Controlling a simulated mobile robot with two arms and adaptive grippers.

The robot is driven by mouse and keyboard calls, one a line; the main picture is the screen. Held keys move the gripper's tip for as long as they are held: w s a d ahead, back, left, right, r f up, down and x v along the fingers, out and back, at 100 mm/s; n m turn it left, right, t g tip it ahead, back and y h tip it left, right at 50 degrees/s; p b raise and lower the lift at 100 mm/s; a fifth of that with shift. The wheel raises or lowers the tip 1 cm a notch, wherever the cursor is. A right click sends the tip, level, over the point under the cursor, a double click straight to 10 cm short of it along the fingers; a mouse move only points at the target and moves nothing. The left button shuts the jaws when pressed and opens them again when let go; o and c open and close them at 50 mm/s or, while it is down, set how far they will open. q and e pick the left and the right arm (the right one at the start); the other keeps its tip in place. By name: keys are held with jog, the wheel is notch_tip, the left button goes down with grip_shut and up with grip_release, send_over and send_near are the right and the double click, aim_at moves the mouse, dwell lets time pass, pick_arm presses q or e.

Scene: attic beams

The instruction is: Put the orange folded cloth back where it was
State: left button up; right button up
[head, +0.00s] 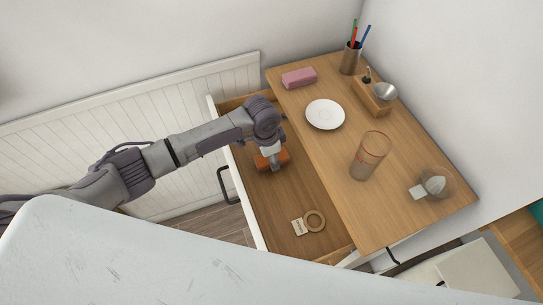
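The orange folded cloth (261,163) is in the open drawer (283,206), toward its back end. It shows as a small orange block on both sides of my gripper. My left gripper (271,164) points down into the drawer right at the cloth, and its fingers cover the cloth's middle. I cannot tell whether the fingers are closed on it or only around it, nor whether the cloth touches the drawer floor. My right gripper is not in view.
A tan ring (314,221) and a small pale card (298,227) lie in the drawer's front part. The wooden top (335,175) holds a pink block (299,77), white plate (325,114), pen cup (350,60), wooden stand (371,96), clear tumbler (370,155) and a glass with something white (436,184).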

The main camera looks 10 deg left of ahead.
pick_arm(q)
jog(key=shift+f, duration=0.15)
jog(key=shift+f, duration=0.2)
jog(key=o, duration=1.1)
jog(key=shift+r, duration=0.6)
jog(key=r, duration=0.7)
jog(key=s+a+r, duration=0.1)
jog(key=r, duration=0.3)
jog(key=shift+a+r, duration=0.1)
